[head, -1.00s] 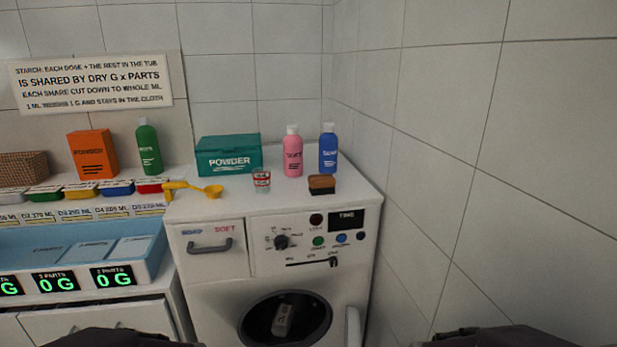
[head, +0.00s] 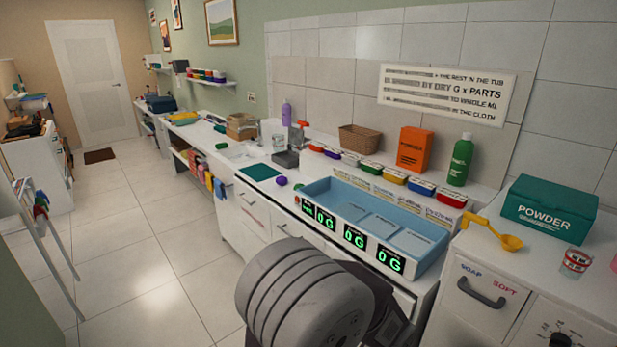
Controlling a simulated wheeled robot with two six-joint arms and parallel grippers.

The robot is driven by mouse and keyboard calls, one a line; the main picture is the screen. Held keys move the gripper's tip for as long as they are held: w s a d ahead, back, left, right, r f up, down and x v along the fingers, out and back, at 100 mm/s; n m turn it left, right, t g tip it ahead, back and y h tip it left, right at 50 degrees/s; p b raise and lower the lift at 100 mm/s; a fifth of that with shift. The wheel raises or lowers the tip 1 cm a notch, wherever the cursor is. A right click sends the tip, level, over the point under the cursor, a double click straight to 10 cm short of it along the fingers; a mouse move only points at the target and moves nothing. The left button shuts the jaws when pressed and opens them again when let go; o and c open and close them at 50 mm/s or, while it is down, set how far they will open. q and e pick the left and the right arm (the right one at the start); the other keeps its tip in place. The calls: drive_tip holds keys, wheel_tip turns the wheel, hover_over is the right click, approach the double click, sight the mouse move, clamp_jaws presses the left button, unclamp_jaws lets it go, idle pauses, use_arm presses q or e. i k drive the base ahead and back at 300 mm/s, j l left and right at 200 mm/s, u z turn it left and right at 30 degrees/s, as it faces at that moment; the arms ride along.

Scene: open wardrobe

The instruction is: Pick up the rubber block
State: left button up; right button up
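I cannot make out a rubber block for certain in the head view. A small dark grey block-like thing (head: 285,159) sits on the counter by the sink, too small to identify. A teal flat piece (head: 260,172) lies on the counter left of the blue tray, and a small purple piece (head: 281,181) lies beside it. A grey rounded part of my own arm fills the bottom middle and hides some of the cabinet front. Neither gripper's fingers are in view.
The blue tray (head: 318,190) has several 0 G displays. Colored tubs, an orange box (head: 412,149) and a green bottle (head: 461,160) stand behind it. A teal powder box (head: 548,210) and yellow scoop (head: 492,232) are at right. A drying rack (head: 45,235) stands left; the floor between is clear.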

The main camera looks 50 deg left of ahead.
sight(280, 180)
drive_tip(key=u, duration=1.9)
